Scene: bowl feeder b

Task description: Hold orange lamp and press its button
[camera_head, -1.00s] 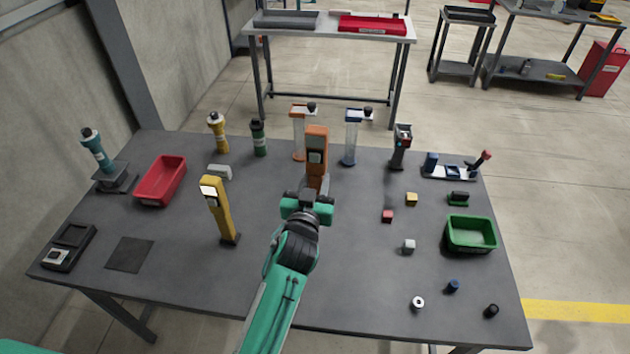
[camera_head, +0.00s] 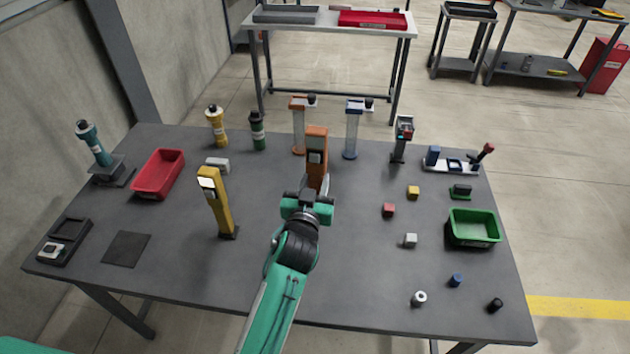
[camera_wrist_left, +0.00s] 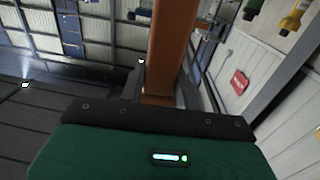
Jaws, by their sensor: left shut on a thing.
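The orange lamp (camera_head: 317,145) stands upright near the middle of the table in the head view, with a small grey panel on its front face. My left gripper (camera_head: 309,196) is shut on its lower part, and the gripper hides the lamp's foot. In the left wrist view the orange post (camera_wrist_left: 170,45) runs up from between the dark fingers (camera_wrist_left: 158,98). I cannot make out the lamp's button clearly. My right gripper is not in view.
A yellow lamp (camera_head: 218,210) with a bright panel stands left of my arm. Red (camera_head: 158,176) and green (camera_head: 473,229) bins lie on the table (camera_head: 330,290). Orange (camera_head: 298,130) and blue (camera_head: 351,135) clear columns stand behind. Small cubes lie to the right.

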